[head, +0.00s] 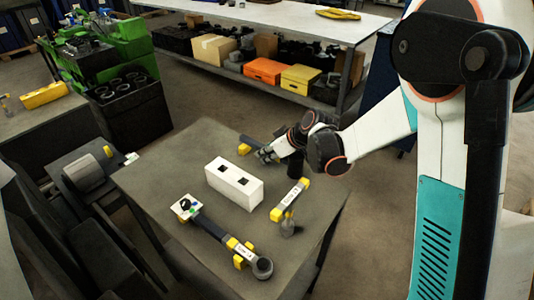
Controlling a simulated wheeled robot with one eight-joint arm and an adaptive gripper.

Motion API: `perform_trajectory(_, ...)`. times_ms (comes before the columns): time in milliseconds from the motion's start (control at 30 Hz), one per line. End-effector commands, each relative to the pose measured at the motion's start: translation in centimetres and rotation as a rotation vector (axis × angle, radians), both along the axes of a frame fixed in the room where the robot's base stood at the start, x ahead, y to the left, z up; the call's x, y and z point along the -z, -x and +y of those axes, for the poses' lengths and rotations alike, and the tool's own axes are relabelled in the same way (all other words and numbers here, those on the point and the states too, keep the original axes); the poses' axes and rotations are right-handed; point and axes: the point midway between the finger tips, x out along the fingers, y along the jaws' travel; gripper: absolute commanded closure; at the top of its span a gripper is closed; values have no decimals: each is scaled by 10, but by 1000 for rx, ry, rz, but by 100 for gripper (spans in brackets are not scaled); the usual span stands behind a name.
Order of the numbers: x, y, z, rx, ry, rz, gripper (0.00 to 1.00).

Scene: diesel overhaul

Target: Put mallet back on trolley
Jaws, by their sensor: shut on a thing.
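My gripper (266,155) is low over the far right part of the dark grey table top (150,188). It is shut on a dark tool, which looks like the mallet (296,164). Its black, cylinder-like part stands upright just right of the fingers. A dark bar with a yellow end (244,149) shows left of the fingers; I cannot tell whether it belongs to the same tool. The fingers and wrist hide much of the held thing, and I cannot tell whether it touches the top. Which surface is the trolley is unclear.
A long dark-and-yellow tool (220,232) lies in front. A loaded shelf bench (268,17) stands behind.

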Motion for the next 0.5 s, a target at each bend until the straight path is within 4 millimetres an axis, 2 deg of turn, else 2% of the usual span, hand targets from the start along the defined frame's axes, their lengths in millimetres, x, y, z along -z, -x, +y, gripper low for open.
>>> perform_trajectory(267,11,0,0,0,0,0,100)
perform_trajectory(300,10,0,0,0,0,0,74)
perform_trajectory(367,9,0,0,0,0,0,60)
perform_trajectory(500,9,0,0,0,0,0,60)
